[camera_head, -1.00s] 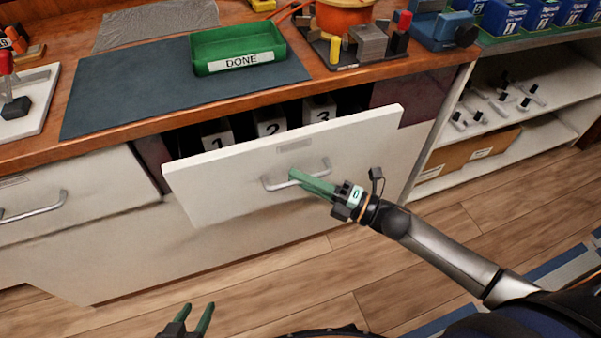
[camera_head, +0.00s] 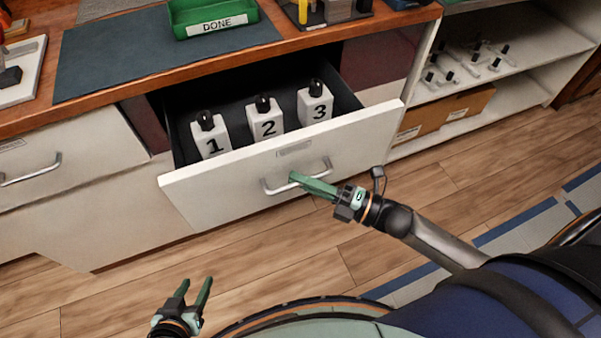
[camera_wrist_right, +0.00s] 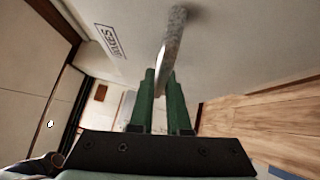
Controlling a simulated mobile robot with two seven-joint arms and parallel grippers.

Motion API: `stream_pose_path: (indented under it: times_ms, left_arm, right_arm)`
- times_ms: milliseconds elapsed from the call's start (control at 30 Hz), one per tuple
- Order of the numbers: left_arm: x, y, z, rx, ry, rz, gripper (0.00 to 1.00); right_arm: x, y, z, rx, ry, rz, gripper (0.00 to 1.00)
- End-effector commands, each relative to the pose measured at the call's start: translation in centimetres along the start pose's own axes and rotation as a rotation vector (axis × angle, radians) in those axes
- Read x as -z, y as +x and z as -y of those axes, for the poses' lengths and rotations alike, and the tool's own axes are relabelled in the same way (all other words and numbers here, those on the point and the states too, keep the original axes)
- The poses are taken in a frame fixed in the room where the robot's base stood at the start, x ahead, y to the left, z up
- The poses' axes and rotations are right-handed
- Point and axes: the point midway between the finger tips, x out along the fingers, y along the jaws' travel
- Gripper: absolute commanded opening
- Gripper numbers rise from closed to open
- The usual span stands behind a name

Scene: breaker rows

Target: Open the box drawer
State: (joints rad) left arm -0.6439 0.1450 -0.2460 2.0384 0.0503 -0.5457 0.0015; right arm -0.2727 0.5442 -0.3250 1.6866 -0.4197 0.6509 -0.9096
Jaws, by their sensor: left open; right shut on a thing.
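The box drawer (camera_head: 230,186) stands pulled well out from the cabinet under the wooden counter. Inside are three white boxes with black knobs, numbered 1 (camera_head: 211,139), 2 (camera_head: 266,121) and 3 (camera_head: 316,106). My right gripper (camera_head: 298,178) is shut on the silver drawer handle (camera_head: 325,168). In the right wrist view the green fingers (camera_wrist_right: 163,100) close around the handle bar (camera_wrist_right: 174,35); a label on the drawer front reads "BOXES". My left gripper (camera_head: 195,289) is open and empty, low in front of the drawer, clear of the cabinet.
A green tray marked DONE (camera_head: 215,20) sits on a dark mat (camera_head: 120,55) on the counter. A closed drawer with a handle (camera_head: 30,175) is at left. Open shelves (camera_head: 530,85) at right hold several small parts and a cardboard box (camera_head: 468,103). Wooden floor (camera_head: 330,255) lies free in front.

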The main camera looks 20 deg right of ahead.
Motion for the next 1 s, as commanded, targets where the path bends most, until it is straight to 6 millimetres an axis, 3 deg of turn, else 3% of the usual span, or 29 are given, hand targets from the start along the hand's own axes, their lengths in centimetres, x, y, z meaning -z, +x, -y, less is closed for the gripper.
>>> stream_pose_path:
  times_ms: [467, 500, 733, 1000]
  left_arm:
    - [0.09, 0.03, -0.05, -0.001, 0.001, -0.001, 0.5]
    - [0.09, 0.04, -0.05, -0.001, 0.0, -0.001, 0.5]
    - [0.08, 0.04, -0.05, -0.001, 0.001, -0.001, 0.5]
    - [0.07, 0.05, -0.04, -0.001, 0.001, -0.001, 0.5]
  right_arm:
    - [0.02, -0.16, -0.05, 0.0, -0.001, 0.002, 0.0]
    - [0.02, -0.16, -0.04, 0.0, -0.001, 0.002, 0.17]
    - [0.06, -0.14, -0.05, 0.0, -0.001, 0.001, 0.43]
    - [0.1, -0.21, -0.04, 0.0, 0.0, 0.001, 0.45]
